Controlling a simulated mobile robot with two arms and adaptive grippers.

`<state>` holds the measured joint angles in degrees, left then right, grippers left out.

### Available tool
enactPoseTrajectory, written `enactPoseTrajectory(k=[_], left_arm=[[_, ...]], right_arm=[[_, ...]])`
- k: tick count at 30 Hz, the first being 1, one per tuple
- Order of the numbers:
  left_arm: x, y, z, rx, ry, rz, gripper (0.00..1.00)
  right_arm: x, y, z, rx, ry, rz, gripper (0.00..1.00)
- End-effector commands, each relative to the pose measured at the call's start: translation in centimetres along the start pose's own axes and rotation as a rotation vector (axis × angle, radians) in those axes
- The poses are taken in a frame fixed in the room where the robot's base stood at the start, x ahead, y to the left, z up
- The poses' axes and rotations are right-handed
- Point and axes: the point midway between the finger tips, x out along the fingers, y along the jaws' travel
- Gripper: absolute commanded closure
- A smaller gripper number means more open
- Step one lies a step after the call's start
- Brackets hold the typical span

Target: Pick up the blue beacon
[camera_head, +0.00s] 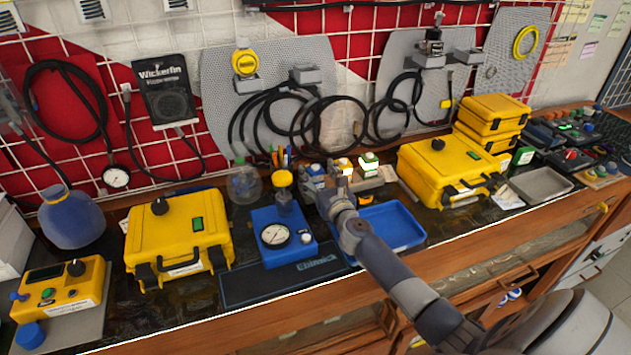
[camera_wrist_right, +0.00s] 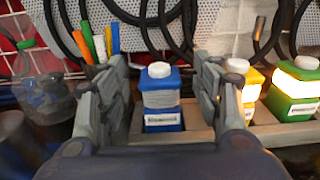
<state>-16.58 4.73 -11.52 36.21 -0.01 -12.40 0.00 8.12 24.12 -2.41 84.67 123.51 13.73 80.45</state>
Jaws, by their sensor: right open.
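The blue beacon (camera_wrist_right: 162,118), a small blue block with a pale band and a white cap, stands upright in a light grey rack. It also shows in the head view (camera_head: 315,170), partly covered by my right gripper. My right gripper (camera_wrist_right: 161,78) is open, with one finger to each side of the beacon in the wrist view. The fingers look nearer the camera than the beacon, and I see no contact. In the head view my right gripper (camera_head: 324,188) is just in front of the beacon. My left gripper is not in view.
A lit yellow beacon (camera_wrist_right: 251,95) and a lit green beacon (camera_wrist_right: 296,90) stand right of it in the rack. Pens (camera_wrist_right: 100,42) and a clear bottle (camera_wrist_right: 43,85) are to the left. An empty blue tray (camera_head: 392,228) lies in front; black cables hang behind.

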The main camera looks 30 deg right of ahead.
Motion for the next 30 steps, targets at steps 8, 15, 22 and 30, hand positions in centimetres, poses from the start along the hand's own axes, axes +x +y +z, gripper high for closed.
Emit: enactPoseTrajectory(k=[8, 15, 22, 30], left_arm=[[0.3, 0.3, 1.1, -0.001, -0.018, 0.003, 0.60], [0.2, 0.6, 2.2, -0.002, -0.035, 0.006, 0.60], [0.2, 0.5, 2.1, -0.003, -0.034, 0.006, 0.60], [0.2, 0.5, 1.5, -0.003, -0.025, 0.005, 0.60]], right_arm=[[2.2, 0.1, -0.1, 0.000, 0.000, 0.001, 0.40], [2.2, 0.1, -0.1, 0.000, 0.001, 0.001, 0.47], [2.2, 0.0, -0.1, 0.000, 0.001, 0.001, 0.91], [2.2, 0.0, 0.1, 0.000, 0.000, 0.001, 0.91]])
